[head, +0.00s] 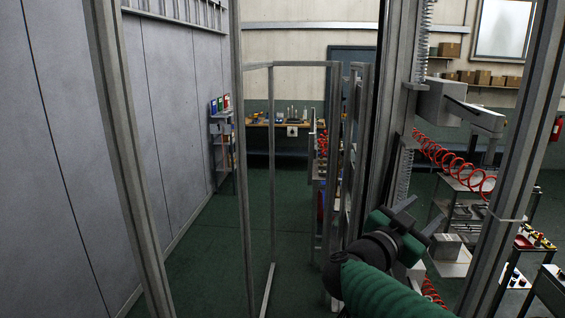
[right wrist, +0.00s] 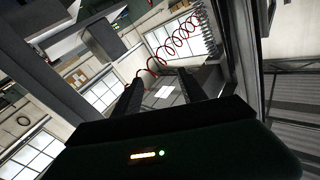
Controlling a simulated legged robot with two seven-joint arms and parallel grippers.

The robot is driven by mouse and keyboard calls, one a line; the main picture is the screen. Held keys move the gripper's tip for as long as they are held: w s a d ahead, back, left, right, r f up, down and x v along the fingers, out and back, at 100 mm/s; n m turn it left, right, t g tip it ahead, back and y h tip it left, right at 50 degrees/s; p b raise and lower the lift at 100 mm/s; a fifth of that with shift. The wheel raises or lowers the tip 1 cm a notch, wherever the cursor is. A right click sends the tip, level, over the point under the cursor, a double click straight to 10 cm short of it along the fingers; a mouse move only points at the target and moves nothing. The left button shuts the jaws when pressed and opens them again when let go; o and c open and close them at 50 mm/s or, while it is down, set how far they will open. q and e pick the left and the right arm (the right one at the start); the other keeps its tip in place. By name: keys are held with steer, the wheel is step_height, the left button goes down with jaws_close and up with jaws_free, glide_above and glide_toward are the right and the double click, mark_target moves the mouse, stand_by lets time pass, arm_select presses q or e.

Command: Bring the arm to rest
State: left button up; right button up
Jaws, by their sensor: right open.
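My right arm comes in from the lower right of the head view, in a green ribbed sleeve. Its right gripper (head: 418,222) is raised in front of a grey metal upright, with its two dark fingers apart. In the right wrist view the right gripper (right wrist: 158,88) shows two dark fingers spread, with nothing held between them. The view there is tilted, with windows and a red coiled hose beyond the fingers. I cannot tell whether the gripper touches the upright. My left gripper is not in view.
Metal frame posts (head: 245,160) stand close before me. A red coiled hose (head: 455,168) hangs at the right, above a cart (head: 470,183) with parts. A workbench (head: 262,123) stands at the back. Green floor (head: 215,250) is open at left centre, beside a grey panel wall (head: 60,130).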

steer(key=w+a+f+n+t+y, duration=0.4)
steer(key=a+f+n+y, duration=0.2)
steer(key=f+n+y, duration=0.15)
steer(key=s+a+f+n+g+y, duration=0.2)
steer(key=s+f+y, duration=0.1)
steer(key=f, duration=0.4)
steer(key=s+a+f+n+g+y, duration=0.1)
steer(key=s+a+f+n+y, duration=0.15)
steer(key=f, duration=0.45)
steer(key=s+d+f+n+g+y, duration=0.1)
steer(key=s+f+g, duration=0.4)
steer(key=s+f, duration=0.55)
steer(key=s+d+f+g+y, duration=0.1)
steer(key=s+f+g, duration=0.55)
steer(key=s, duration=0.65)
step_height(320, 180, down, 18)
steer(key=t+b, duration=0.1)
steer(key=b, duration=1.6)
steer(key=shift+s+a+f, duration=0.2)
steer(key=shift+a+f, duration=0.05)
steer(key=shift+o, duration=0.4)
